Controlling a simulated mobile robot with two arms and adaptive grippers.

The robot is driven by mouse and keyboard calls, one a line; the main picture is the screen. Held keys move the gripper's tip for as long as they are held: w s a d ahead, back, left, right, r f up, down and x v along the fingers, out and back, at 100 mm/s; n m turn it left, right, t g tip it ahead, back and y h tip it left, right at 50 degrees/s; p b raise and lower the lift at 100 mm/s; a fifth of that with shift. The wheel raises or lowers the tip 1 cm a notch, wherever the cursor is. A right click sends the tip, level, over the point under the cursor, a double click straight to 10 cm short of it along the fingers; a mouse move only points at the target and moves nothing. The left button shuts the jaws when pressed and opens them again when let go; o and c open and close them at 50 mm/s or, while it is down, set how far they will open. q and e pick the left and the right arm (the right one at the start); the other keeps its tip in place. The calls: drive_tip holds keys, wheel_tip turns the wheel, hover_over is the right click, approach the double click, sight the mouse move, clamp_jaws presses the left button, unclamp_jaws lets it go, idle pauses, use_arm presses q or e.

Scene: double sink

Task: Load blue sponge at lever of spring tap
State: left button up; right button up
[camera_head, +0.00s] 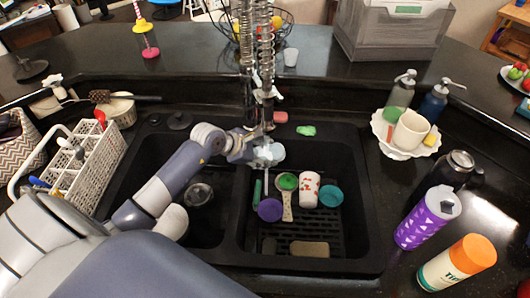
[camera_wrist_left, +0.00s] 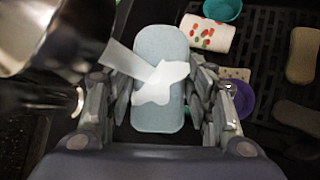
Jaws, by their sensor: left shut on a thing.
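The blue sponge (camera_wrist_left: 158,112) is pale blue and sits between the fingers of my left gripper (camera_wrist_left: 160,88), which is shut on it. In the head view the left gripper (camera_head: 258,151) is low in front of the spring tap (camera_head: 265,60), over the sink divider, and the sponge (camera_head: 277,152) partly shows there. A white irregular piece (camera_wrist_left: 160,82) overlaps the sponge; I cannot tell whether it is the tap's lever or touches the sponge. A blurred metal part (camera_wrist_left: 60,35), apparently the tap, is close at the upper left. My right gripper is out of view.
The right basin holds a purple bowl (camera_head: 270,210), a spotted cup (camera_head: 309,189), a teal bowl (camera_head: 331,196) and a tan sponge (camera_head: 309,249). A white rack (camera_head: 92,165) stands left. Bottles (camera_head: 457,263) and a scalloped dish (camera_head: 391,149) stand right.

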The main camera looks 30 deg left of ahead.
use_arm(q)
drive_tip(key=s+d+p, duration=0.3)
drive_tip(key=s+d, duration=0.1)
drive_tip(key=s, duration=0.2)
drive_tip(key=shift+s+d, duration=0.2)
drive_tip(key=shift+d, duration=0.2)
idle(0.3)
drive_tip(key=shift+r, duration=0.1)
idle(1.0)
drive_tip(key=s+d+r+p, duration=0.3)
drive_tip(key=s+r+p, duration=0.1)
idle(0.4)
drive_tip(key=shift+f, duration=0.1)
idle(0.4)
